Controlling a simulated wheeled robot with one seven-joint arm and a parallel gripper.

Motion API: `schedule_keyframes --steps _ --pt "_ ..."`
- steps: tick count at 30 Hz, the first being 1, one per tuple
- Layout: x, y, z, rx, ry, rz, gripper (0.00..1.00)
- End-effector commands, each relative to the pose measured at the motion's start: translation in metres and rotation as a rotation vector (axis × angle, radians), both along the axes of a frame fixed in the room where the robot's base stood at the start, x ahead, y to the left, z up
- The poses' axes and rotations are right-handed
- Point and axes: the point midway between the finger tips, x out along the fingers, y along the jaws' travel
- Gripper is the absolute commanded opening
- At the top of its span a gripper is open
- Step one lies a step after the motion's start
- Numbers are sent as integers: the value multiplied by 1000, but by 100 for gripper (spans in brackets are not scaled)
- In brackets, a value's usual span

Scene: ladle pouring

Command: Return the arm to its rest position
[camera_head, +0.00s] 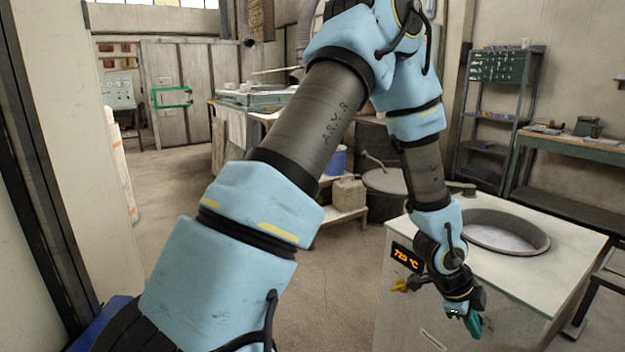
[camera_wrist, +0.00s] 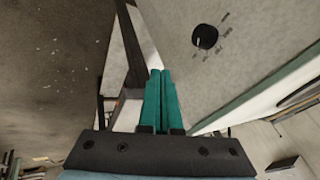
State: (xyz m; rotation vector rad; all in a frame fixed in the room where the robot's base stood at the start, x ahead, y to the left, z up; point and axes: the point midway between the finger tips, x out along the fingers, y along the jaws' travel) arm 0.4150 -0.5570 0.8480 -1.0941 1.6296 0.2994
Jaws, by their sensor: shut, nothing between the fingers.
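My arm spans the head view, rising from the lower left, bending at the top and hanging down at the right. My gripper (camera_head: 474,326) is at its lower end, in front of the pale furnace (camera_head: 570,245) and below its top. In the wrist view the two green fingers of my gripper (camera_wrist: 161,72) lie side by side, shut and empty. The furnace has a round opening (camera_head: 495,238) and a lit temperature display (camera_head: 407,257). In the wrist view a pale panel with a black round knob (camera_wrist: 205,37) lies beyond the fingers.
A yellow fitting (camera_head: 405,285) is at the furnace front, left of my gripper. A workbench (camera_head: 570,145) and metal shelves (camera_head: 490,115) stand behind at the right. A jerrycan (camera_head: 348,193) sits on a low shelf. Open floor (camera_head: 345,290) lies left of the furnace.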

Motion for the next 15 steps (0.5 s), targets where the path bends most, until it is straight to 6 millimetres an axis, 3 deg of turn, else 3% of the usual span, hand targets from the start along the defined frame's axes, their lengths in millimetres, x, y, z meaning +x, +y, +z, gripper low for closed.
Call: schedule_keyframes --steps 8,11,15 --pt "55 73 26 92 43 340 0" --pt "77 117 42 131 74 542 0" --pt "100 207 74 178 151 959 0"
